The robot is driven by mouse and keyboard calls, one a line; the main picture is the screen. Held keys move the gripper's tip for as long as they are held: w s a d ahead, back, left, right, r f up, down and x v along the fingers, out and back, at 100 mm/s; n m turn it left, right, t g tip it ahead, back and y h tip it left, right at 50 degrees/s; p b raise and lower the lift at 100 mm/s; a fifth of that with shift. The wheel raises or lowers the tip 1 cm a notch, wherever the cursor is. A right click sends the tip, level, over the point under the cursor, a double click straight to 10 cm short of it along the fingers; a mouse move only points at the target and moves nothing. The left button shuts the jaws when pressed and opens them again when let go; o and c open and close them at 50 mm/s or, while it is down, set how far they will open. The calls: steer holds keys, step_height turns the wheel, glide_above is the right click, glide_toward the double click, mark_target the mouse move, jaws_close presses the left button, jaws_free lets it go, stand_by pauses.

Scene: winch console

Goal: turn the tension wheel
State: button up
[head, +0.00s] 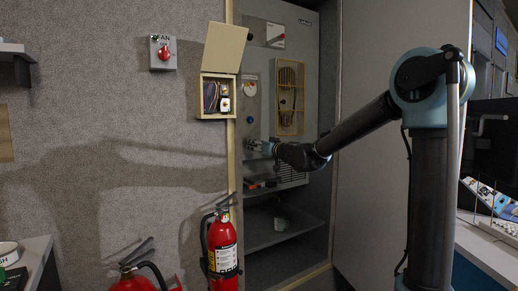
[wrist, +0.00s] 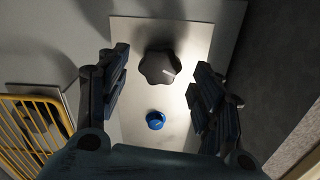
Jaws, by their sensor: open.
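The tension wheel appears to be the black lobed knob (wrist: 157,69) with a small pale mark, on a light metal plate (wrist: 140,32) in the wrist view. My gripper (wrist: 161,62) is open, with one dark finger on each side of the knob in the picture. Gaps show between the knob and both fingers. I cannot tell whether the fingertips reach to the knob's depth. In the head view my gripper (head: 262,147) is at the grey cabinet front, and the knob is not clearly visible there.
A blue button (wrist: 155,121) sits on the same plate. A yellow grille (head: 290,97) is beside it; it also shows in the wrist view (wrist: 30,130). An open box (head: 216,97) is on the post to the left. A fire extinguisher (head: 222,245) stands below.

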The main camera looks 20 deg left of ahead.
steer(key=shift+x, duration=1.5)
steer(key=shift+c, duration=0.2)
